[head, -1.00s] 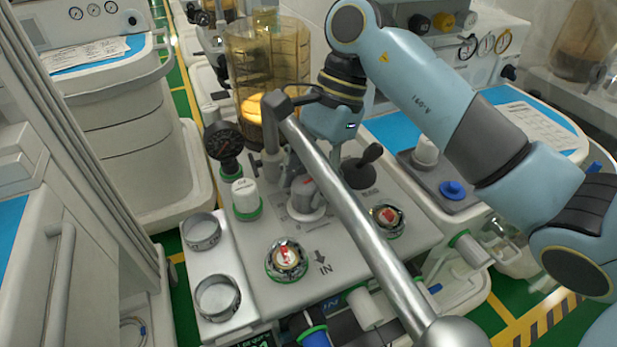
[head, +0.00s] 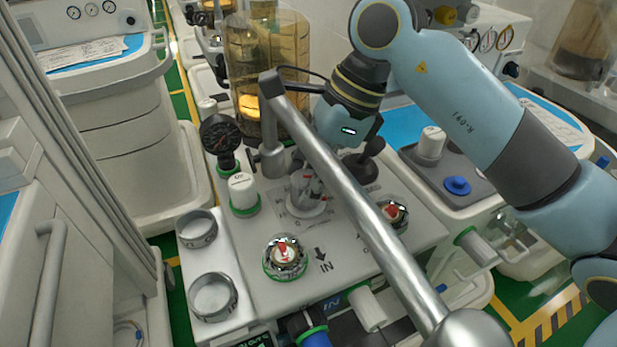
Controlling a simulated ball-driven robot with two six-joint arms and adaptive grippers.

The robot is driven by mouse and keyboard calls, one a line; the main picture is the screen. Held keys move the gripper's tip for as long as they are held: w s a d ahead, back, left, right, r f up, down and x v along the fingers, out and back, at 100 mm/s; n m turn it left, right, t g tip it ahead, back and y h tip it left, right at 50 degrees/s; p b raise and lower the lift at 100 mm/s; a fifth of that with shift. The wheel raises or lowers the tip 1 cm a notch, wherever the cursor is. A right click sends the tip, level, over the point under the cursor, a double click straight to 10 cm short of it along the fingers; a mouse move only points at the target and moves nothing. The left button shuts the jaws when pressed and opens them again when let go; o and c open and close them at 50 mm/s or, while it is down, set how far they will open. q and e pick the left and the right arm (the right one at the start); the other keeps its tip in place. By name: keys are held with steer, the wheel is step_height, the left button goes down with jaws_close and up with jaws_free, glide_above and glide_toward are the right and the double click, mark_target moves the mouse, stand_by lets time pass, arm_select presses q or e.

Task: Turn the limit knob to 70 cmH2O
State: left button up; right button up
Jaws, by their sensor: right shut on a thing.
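The limit knob (head: 306,207) appears to be the pale knob in the middle of the grey panel, with a printed scale around its base. My right gripper (head: 308,182) reaches down to it from the upper right, behind a slanting metal bar, and is shut on it. The bar and the fingers hide part of the knob, so I cannot read its setting. My left gripper is not in view.
The slanting metal bar (head: 360,205) crosses over the panel (head: 345,285). A white knob (head: 242,190), a black gauge (head: 220,134), a black lever (head: 364,165) and two red-marked round valves (head: 285,256) (head: 393,213) stand around the limit knob.

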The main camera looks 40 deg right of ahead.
steer(key=m+t, duration=0.1)
steer(key=m, duration=0.2)
steer(key=shift+a+h, duration=0.1)
steer(key=shift+h, duration=0.3)
steer(key=shift+m+b, duration=0.3)
steer(key=shift+m, duration=0.2)
steer(key=o, duration=1.2)
steer(key=v, duration=1.2)
steer(key=shift+s, duration=0.15)
